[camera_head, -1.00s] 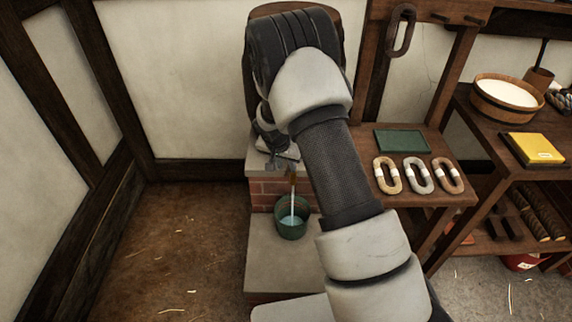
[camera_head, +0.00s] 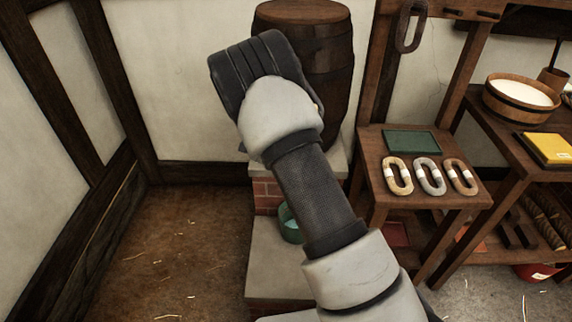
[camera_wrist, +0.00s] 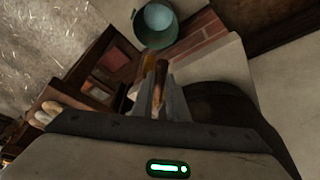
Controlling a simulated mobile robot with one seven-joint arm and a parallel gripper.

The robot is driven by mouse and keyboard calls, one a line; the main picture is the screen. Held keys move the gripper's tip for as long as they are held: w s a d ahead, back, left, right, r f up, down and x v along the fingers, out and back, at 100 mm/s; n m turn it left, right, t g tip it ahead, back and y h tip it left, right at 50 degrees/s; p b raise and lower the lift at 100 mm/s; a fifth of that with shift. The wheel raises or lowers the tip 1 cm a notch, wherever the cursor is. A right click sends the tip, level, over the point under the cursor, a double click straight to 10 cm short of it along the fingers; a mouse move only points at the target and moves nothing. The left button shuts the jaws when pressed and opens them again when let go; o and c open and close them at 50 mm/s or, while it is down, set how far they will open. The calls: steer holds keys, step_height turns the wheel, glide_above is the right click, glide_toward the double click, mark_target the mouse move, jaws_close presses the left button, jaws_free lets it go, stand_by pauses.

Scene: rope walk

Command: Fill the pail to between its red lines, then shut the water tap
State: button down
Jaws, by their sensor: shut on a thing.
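The green pail (camera_head: 291,230) stands on the stone step in front of the bricks, partly covered by my arm. It also shows in the wrist view (camera_wrist: 143,34), with pale blue water in it. Its red lines and exact level cannot be made out. In the wrist view, my gripper (camera_wrist: 159,97) is shut on the wooden tap handle (camera_wrist: 161,72), with a brownish-gold tap part (camera_wrist: 150,66) just beyond. The head view hides my gripper and the tap behind my arm. No water stream is clearly visible now. The dark barrel (camera_head: 325,70) stands behind.
A brick and stone stand (camera_head: 268,192) carries the barrel, with a lower stone step (camera_head: 272,265) before it. To the right, a wooden bench (camera_head: 378,165) holds a green plate (camera_head: 412,141) and several rope loops. The floor at left is clear apart from straw.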

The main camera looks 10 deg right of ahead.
steer(key=shift+w, duration=0.1)
steer(key=c, duration=1.7)
jaws_free()
steer(key=shift+c, duration=0.2)
steer(key=shift+r, duration=0.15)
steer(key=p+v, duration=0.2)
steer(key=v, duration=1.5)
steer(key=shift+p, duration=0.3)
steer(key=shift+r, duration=0.15)
